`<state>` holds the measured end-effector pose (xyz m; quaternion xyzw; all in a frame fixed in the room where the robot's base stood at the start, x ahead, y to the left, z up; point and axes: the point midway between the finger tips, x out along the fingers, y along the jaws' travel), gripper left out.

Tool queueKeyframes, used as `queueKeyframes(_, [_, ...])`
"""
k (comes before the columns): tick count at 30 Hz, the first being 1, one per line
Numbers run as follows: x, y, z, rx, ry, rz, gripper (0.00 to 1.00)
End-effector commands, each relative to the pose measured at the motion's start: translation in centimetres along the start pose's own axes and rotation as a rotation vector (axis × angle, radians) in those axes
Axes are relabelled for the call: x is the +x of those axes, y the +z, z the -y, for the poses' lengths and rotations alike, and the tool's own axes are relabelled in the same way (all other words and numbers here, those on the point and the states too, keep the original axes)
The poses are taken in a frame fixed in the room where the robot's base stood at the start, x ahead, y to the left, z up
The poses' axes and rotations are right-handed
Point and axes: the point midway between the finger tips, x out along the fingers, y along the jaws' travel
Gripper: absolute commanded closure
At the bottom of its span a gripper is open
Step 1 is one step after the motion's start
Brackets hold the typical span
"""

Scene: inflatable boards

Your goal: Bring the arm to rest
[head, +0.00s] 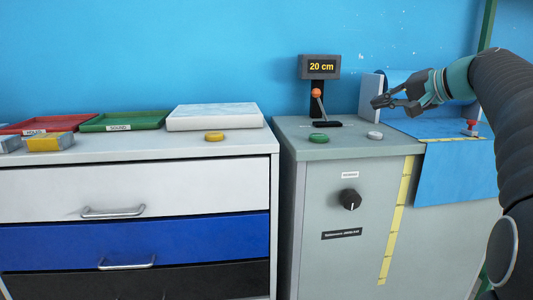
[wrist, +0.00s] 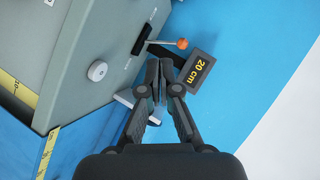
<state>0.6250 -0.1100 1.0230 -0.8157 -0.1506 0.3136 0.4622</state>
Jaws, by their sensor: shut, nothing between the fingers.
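My gripper (head: 384,101) is at the right in the head view, held in the air above the grey machine cabinet (head: 312,210). In the wrist view my gripper (wrist: 158,68) has its fingertips together with nothing between them. The arm comes in from the right edge of the head view. Behind the fingers in the wrist view are the display reading 20 cm (wrist: 196,70) and a lever with an orange knob (wrist: 182,43). The display (head: 320,67) and the orange knob (head: 316,92) also show to the left of my gripper in the head view.
A green button (head: 318,138) and a white button (head: 374,135) sit on the cabinet top. Blue sheet (head: 452,165) hangs over its front at right. A drawer unit (head: 140,185) at left bears a red tray (head: 45,124), a green tray (head: 124,121), a white slab (head: 214,117) and a yellow disc (head: 214,136).

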Motion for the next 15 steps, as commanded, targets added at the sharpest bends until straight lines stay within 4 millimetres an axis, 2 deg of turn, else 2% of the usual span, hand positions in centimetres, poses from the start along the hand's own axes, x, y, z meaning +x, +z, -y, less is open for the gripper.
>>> queueKeyframes(5, [0.8, 0.8, -4.3, 0.034, 0.100, 0.004, 1.00])
queueKeyframes(8, [1.1, 1.9, -7.1, 0.049, 0.177, 0.008, 1.00])
queueKeyframes(11, [1.1, 3.9, -10.0, 0.053, 0.269, 0.021, 1.00])
queueKeyframes(14, [1.0, 7.2, -12.8, 0.038, 0.377, 0.046, 1.00])
queueKeyframes(15, [0.9, 9.0, -14.0, 0.026, 0.425, 0.062, 1.00])
